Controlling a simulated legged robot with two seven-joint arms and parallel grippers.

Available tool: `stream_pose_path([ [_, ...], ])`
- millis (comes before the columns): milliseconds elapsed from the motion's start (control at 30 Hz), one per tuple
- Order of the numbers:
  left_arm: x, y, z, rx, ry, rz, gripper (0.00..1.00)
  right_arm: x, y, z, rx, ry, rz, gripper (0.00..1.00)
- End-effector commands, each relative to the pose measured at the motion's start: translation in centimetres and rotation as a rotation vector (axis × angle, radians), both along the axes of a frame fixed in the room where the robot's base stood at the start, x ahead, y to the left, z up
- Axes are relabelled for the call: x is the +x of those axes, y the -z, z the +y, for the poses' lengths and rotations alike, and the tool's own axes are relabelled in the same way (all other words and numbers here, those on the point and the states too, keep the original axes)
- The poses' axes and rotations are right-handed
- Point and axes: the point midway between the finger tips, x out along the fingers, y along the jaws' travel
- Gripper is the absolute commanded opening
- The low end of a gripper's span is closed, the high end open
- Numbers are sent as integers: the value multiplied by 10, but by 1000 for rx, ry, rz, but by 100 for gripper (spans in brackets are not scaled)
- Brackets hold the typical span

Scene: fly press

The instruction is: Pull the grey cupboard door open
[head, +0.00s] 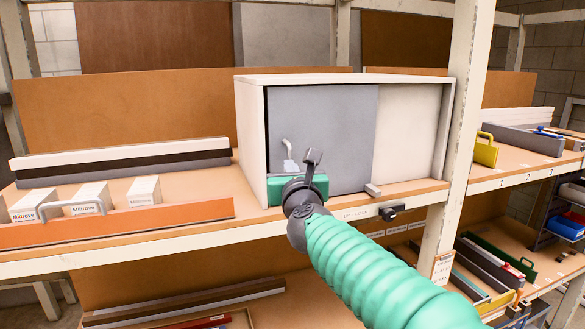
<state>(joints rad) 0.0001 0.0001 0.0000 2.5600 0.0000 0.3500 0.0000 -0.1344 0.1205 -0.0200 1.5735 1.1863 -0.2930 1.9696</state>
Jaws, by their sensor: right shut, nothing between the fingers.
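The grey cupboard door (335,130) is an upright flat panel in the left part of the front of a white cupboard (340,80) on the shelf. A dark gap runs down its left edge. A pale bent piece that looks like a handle (288,150) shows low on the door. My right gripper (312,158) is shut and empty, in front of the lower left of the door, just right of that piece. I cannot tell whether it touches the door. It hides part of the door's bottom. My left gripper is not in view.
A white upright post (466,130) stands just right of the cupboard. White boxes (145,190) stand behind an orange strip (140,218) on the left. A yellow-handled item (485,152) is on the right shelf.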

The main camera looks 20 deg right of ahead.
Motion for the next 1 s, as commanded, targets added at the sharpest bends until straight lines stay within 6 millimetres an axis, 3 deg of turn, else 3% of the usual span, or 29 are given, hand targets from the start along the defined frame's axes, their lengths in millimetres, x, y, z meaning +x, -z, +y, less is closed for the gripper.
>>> stream_pose_path([
  [700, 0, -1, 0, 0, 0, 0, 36, 2, 0, 2, 0, -2, 1, 0],
  [933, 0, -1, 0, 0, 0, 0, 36, 2, 0, 1, 0, -1, 1, 30],
  [1000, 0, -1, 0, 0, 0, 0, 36, 1, 0, 1, 0, -1, 1, 32],
])
